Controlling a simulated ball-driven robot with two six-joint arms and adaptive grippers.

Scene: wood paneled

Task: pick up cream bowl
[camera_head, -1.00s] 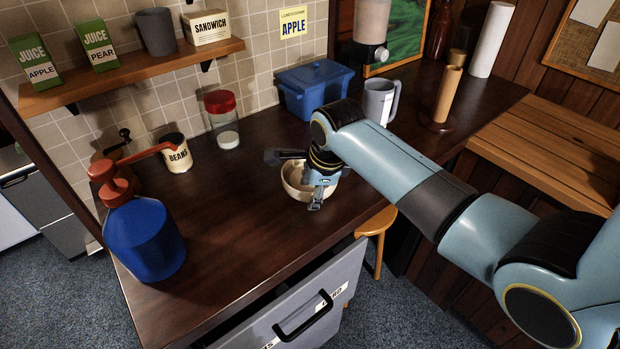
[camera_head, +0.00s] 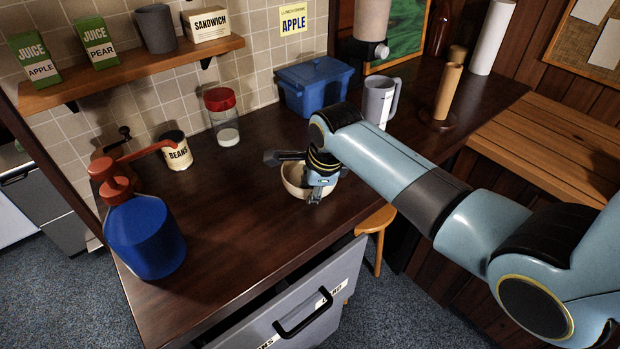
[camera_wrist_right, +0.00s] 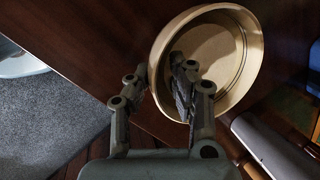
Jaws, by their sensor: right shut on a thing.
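The cream bowl (camera_head: 292,182) sits on the dark wooden counter, partly hidden behind my right gripper (camera_head: 314,196). In the right wrist view the bowl (camera_wrist_right: 232,55) shows its open inside, and my right gripper (camera_wrist_right: 160,88) has one finger inside the bowl and one outside. The gripper is shut on the bowl's rim. I cannot tell whether the bowl is lifted off the counter. My left gripper is not in view.
A blue pump bottle (camera_head: 145,238) stands at the front left of the counter. A beans can (camera_head: 177,152), a red-lidded jar (camera_head: 223,120), a blue bin (camera_head: 314,88) and a grey mug (camera_head: 378,103) stand behind. A drawer (camera_head: 300,305) below is pulled open.

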